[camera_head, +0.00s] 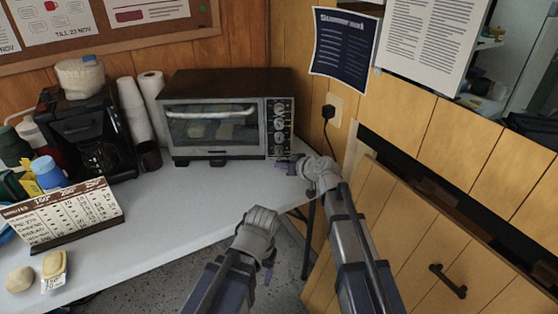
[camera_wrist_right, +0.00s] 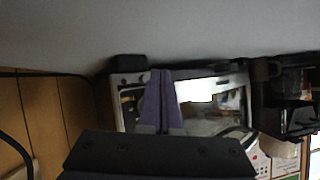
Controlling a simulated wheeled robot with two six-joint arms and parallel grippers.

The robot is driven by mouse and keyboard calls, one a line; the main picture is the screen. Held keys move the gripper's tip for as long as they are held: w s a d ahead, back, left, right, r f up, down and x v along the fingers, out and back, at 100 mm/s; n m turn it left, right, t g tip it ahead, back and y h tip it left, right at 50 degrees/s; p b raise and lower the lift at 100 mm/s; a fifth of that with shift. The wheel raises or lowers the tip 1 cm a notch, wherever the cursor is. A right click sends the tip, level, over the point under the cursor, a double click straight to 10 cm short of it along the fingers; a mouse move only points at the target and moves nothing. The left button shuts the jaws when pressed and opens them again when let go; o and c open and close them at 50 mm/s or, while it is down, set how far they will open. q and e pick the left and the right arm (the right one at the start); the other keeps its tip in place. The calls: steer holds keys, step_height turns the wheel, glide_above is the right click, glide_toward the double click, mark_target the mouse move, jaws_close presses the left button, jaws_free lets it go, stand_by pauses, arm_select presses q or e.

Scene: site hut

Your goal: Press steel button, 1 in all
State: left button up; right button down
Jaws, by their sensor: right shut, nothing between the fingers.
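A toaster oven (camera_head: 222,118) with a silver front stands at the back of the table. Its control panel (camera_head: 280,122) on the right has several round dials in a column. The lower end of the panel, just above my right gripper, is small and dark, and I cannot clearly make out the steel button. My right gripper (camera_head: 288,166) is shut and empty, close to the oven's lower right corner; contact cannot be told. In the right wrist view, the oven (camera_wrist_right: 215,100) appears upside down behind the shut purple fingers (camera_wrist_right: 160,75). My left gripper (camera_head: 268,258) is low at the front, its fingers mostly hidden.
A coffee maker (camera_head: 88,135), paper rolls (camera_head: 151,100) and a dark cup (camera_head: 148,156) stand left of the oven. A wall socket (camera_head: 333,110) with a plug is to the right. The table's middle is clear.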

steer(key=shift+w, duration=0.15)
steer(key=shift+w, duration=0.25)
steer(key=shift+w, duration=0.4)
stand_by(0.9)
steer(key=shift+s, duration=0.85)
steer(key=shift+s, duration=2.5)
